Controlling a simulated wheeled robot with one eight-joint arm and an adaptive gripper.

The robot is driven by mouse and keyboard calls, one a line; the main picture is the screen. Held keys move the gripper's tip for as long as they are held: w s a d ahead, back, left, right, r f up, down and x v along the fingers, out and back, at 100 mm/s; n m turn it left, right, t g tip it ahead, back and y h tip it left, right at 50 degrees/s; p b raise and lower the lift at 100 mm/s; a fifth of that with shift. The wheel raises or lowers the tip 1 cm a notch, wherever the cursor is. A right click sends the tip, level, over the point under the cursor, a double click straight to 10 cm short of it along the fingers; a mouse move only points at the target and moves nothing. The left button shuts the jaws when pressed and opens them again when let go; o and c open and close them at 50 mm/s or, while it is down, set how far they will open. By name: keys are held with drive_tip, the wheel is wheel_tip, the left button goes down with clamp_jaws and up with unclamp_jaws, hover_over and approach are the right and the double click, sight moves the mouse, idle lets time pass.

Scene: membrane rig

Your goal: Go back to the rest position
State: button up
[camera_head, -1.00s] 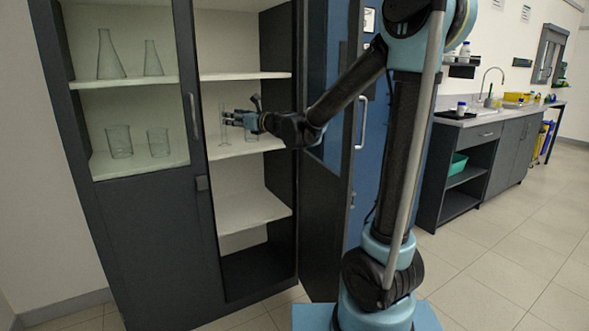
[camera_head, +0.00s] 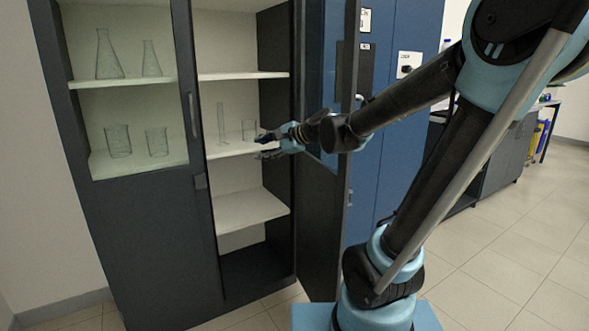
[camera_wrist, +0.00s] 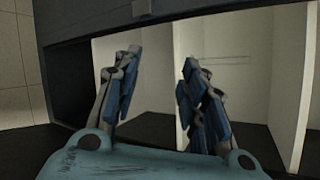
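My gripper (camera_head: 264,144) is at the front of the open right half of the cabinet, at the height of its middle shelf (camera_head: 228,149). In the wrist view, my gripper (camera_wrist: 158,95) has its two blue-padded fingers spread apart with nothing between them. A tall thin glass cylinder (camera_head: 221,123) stands on the middle shelf, left of and apart from my gripper. A small glass beaker (camera_head: 249,129) stands just behind the fingertips. My arm reaches in from the right.
The open dark cabinet door (camera_head: 325,225) stands close beside my forearm. The left half of the cabinet holds flasks (camera_head: 109,58) and beakers (camera_head: 118,141). A blue cabinet (camera_head: 404,110) and a counter are behind my arm. The floor (camera_head: 500,250) at right is clear.

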drive_tip(key=s+d+f+n+g+h, duration=0.1)
drive_tip(key=s+d+f+n+h, duration=0.4)
drive_tip(key=s+d+f, duration=0.5)
drive_tip(key=d+f+n, duration=0.1)
drive_tip(key=d+n, duration=0.1)
drive_tip(key=d, duration=0.2)
drive_tip(key=shift+s+f+g, duration=0.25)
drive_tip(key=shift+s+g, duration=0.15)
drive_tip(key=s+d+f+n+g+h, duration=0.1)
drive_tip(key=s+d+f+h, duration=0.1)
drive_tip(key=s+d+f, duration=0.1)
drive_tip(key=s+d+f+n+g+h, duration=0.1)
drive_tip(key=s+d+f+n+h, duration=0.1)
drive_tip(key=s+d, duration=0.3)
drive_tip(key=s+d+f+n+h, duration=0.2)
drive_tip(key=s+d+f, duration=0.2)
drive_tip(key=d, duration=0.2)
drive_tip(key=shift+s+d+g, duration=0.15)
drive_tip(key=shift+d+g, duration=0.25)
drive_tip(key=shift+c, duration=0.7)
drive_tip(key=shift+f, duration=0.1)
